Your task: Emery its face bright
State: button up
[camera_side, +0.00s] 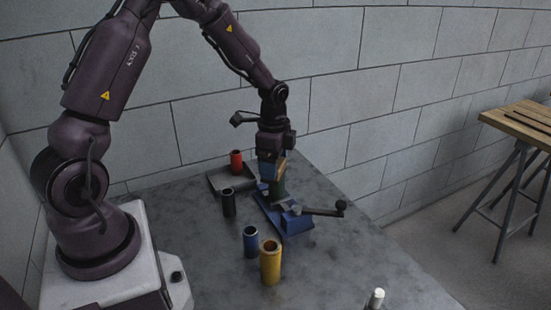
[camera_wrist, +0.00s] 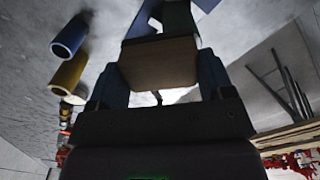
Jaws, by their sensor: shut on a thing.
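My gripper (camera_side: 271,160) is over the blue vise (camera_side: 296,224) and points down. It is shut on a tan block (camera_wrist: 160,62), which sits between the blue fingers in the wrist view. Just below the block is a dark green piece (camera_side: 279,189), standing at the vise; it also shows past the block in the wrist view (camera_wrist: 181,20). Block and green piece look very close; I cannot tell if they touch. The green piece's upper face is hidden by the block and gripper. The vise handle (camera_side: 322,211) sticks out to the right, ending in a dark knob.
A red cylinder (camera_side: 236,160) stands at a grey tray (camera_side: 216,181) behind. Black (camera_side: 229,204), blue (camera_side: 250,242) and yellow (camera_side: 270,264) cylinders stand left and front of the vise. A white cylinder (camera_side: 377,298) is at front right. The right part of the table is clear.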

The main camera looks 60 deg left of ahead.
jog(key=shift+s+d, duration=0.15)
jog(key=shift+s, duration=0.05)
jog(key=shift+r, duration=3.05)
